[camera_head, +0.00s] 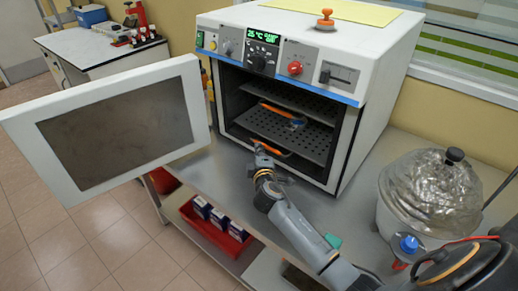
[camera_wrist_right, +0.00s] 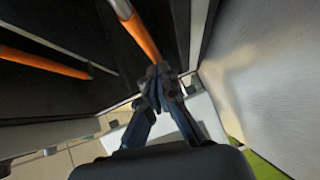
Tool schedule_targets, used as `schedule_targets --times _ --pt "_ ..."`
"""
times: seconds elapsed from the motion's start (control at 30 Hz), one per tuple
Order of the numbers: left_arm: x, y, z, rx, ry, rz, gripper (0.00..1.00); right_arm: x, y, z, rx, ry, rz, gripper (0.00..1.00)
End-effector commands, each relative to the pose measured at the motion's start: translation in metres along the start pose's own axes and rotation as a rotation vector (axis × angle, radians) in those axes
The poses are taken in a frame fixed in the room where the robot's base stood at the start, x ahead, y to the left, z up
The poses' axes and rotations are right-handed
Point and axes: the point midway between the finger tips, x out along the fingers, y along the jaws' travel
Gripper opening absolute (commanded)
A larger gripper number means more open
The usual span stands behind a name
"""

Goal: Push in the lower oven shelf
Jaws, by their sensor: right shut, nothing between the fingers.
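The white oven (camera_head: 385,75) stands on the bench with its door (camera_head: 190,95) swung open to the left. Inside are two dark perforated shelves, the upper shelf (camera_head: 300,98) and the lower shelf (camera_head: 312,146). Orange bars show near their left front parts; the lower bar (camera_head: 270,149) is just beyond my right gripper (camera_head: 262,158). In the wrist view my right gripper (camera_wrist_right: 160,78) is shut and empty, its tips at or very near the end of an orange bar (camera_wrist_right: 140,35). I cannot tell whether they touch.
A silver-lidded pot (camera_head: 430,190) stands on the bench at right. A red bin (camera_head: 228,240) with small boxes sits below the bench front. The open door takes up the space at left. A second orange bar (camera_wrist_right: 45,62) shows in the wrist view.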

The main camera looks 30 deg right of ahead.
Motion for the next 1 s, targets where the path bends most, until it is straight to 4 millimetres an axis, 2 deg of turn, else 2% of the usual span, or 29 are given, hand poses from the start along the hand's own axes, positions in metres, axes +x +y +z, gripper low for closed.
schedule_targets --times 0.13,0.37,0.7,1.0 --pt "0.0 0.001 0.009 -0.001 -0.014 0.002 0.4 0.001 0.0 0.001 0.0 0.0 0.0 0.0" --pt "0.0 0.001 0.011 -0.002 -0.018 0.001 0.4 0.002 0.0 0.002 0.0 -0.001 0.0 0.0" --pt "0.006 0.001 0.011 -0.002 -0.017 0.001 0.4 0.036 0.009 0.036 -0.001 -0.003 0.001 0.0" --pt "0.005 0.0 0.009 -0.002 -0.014 0.0 0.4 0.038 0.012 0.039 0.0 -0.005 0.004 0.0"
